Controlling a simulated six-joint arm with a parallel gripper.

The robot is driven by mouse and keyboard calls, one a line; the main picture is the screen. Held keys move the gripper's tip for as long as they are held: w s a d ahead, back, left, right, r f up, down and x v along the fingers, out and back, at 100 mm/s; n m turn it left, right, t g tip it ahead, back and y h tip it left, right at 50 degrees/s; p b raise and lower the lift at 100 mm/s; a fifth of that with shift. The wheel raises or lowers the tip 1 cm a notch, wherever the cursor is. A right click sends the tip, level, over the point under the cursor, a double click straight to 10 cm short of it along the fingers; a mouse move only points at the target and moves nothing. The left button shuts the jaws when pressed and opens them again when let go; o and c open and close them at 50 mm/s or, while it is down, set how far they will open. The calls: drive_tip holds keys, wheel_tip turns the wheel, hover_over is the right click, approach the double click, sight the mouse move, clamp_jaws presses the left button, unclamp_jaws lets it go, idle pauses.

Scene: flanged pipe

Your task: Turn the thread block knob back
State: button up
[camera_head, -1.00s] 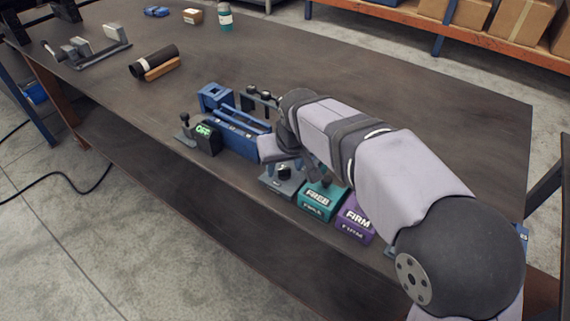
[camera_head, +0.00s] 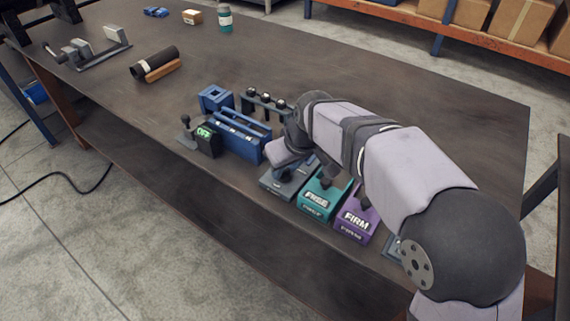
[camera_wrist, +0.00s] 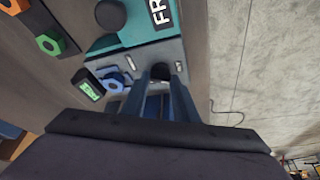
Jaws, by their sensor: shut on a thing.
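A grey block (camera_head: 275,188) stands near the front edge of the bench, left of a teal block. I take it for the thread block, but no label on it is readable. Its small black knob (camera_wrist: 160,71) shows in the wrist view. My gripper (camera_wrist: 161,77) is shut on this knob, one finger on either side. In the head view my gripper (camera_head: 291,150) is over the grey block and hides the knob and much of the block's top.
The teal block (camera_head: 325,196) and a purple block (camera_head: 357,214) marked FIRM stand close on the right. A blue fixture (camera_head: 237,143) and an OFF display (camera_head: 206,139) stand on the left. Black-topped posts (camera_head: 265,101) are behind.

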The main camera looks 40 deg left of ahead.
drive_tip(key=n+g, duration=0.1)
drive_tip(key=n, duration=0.1)
drive_tip(key=n+g, duration=0.1)
drive_tip(key=n, duration=0.1)
drive_tip(key=shift+w+n, duration=0.2)
drive_tip(key=shift+n, duration=0.2)
drive_tip(key=shift+p, duration=0.3)
drive_tip(key=o, duration=1.1)
drive_tip(key=shift+c, duration=0.2)
drive_tip(key=shift+r, duration=0.15)
drive_tip(key=v, duration=0.7)
drive_tip(key=shift+d+b, duration=0.2)
drive_tip(key=shift+b, duration=0.25)
